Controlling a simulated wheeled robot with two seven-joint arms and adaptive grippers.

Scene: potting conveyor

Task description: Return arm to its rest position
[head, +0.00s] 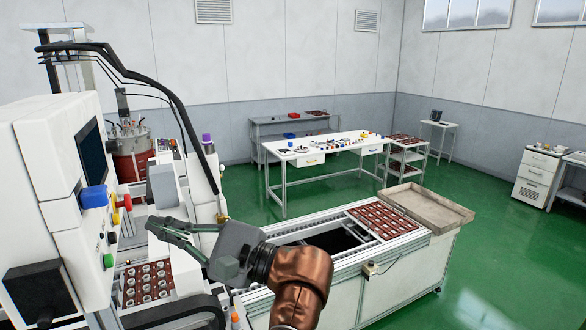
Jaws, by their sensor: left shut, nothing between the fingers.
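My left arm (298,283), with its copper-coloured link, rises from the bottom middle of the head view. My left gripper (155,225) points to the left, with its fingers shut and nothing between them. It is in front of the potting machine (45,150) on the left, above and beyond a red tray of round silver parts (147,284). Whether the fingertips touch the machine cannot be told from this view. My right gripper is not in view.
A white table (290,158) with small parts stands further back. The green floor (490,250) on the right is clear.

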